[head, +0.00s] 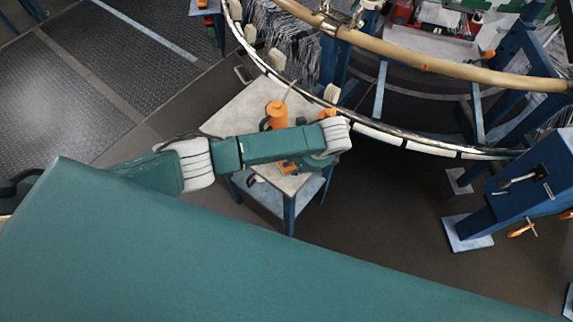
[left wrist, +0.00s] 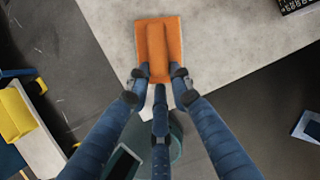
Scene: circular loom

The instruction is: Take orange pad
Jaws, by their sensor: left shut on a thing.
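In the left wrist view, the orange pad (left wrist: 160,38) is a flat rectangular block with a raised middle ridge. My left gripper (left wrist: 158,82) is shut on its near end, with one finger on each side of the ridge. The pad is seen over the edge of the grey tabletop (left wrist: 215,38); I cannot tell whether it touches the top. In the head view my left arm reaches across the small table (head: 238,110), and the wrist hides the fingers. My right gripper is not in view.
An orange canister (head: 277,112) stands on the table, and a small orange item (head: 287,167) lies near its front. The large loom ring (head: 405,143) curves close behind my wrist. A blue stand (head: 520,195) is at the right. Dark floor lies between.

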